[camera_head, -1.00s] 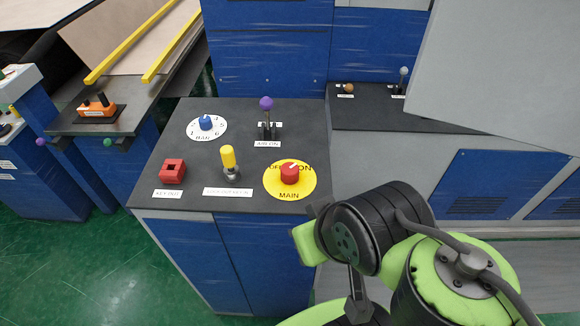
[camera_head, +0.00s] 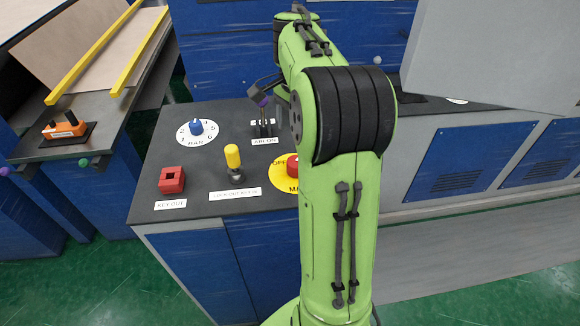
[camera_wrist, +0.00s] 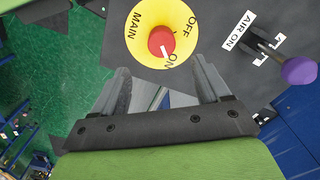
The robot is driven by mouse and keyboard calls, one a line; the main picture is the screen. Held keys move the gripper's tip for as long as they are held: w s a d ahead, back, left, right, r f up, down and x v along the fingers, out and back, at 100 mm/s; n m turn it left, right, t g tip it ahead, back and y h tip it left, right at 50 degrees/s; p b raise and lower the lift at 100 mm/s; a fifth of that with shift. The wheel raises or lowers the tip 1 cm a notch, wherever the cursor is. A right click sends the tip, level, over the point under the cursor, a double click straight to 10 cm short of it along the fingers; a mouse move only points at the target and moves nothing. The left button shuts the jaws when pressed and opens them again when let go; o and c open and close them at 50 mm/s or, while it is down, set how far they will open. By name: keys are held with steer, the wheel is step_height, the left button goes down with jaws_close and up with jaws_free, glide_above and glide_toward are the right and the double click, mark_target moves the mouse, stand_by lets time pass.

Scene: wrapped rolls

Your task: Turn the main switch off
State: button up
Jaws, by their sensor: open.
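The main switch is a red knob (camera_wrist: 161,41) on a yellow disc (camera_wrist: 143,20) marked MAIN, OFF and ON. In the wrist view its white mark points toward ON. My gripper (camera_wrist: 163,80) is open and empty, its two fingers apart just below the knob in that picture and not touching it as far as I can tell. In the head view the knob (camera_head: 292,166) and disc (camera_head: 281,180) are partly covered by my green arm. The fingers cannot be made out clearly there.
The dark panel (camera_head: 200,170) also holds a blue dial (camera_head: 196,128), a yellow-topped lever (camera_head: 233,157), a red key block (camera_head: 171,180) and the AIR ON lever with a purple ball (camera_wrist: 299,70). A grey slanted panel (camera_head: 500,60) stands at the right.

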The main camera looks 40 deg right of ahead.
mark_target(295, 162)
step_height(295, 162, down, 12)
steer(key=shift+w+r+b, duration=0.15)
steer(key=shift+r+b, duration=0.1)
steer(key=shift+b, duration=0.75)
steer(key=shift+c, duration=0.4)
steer(key=c, duration=0.9)
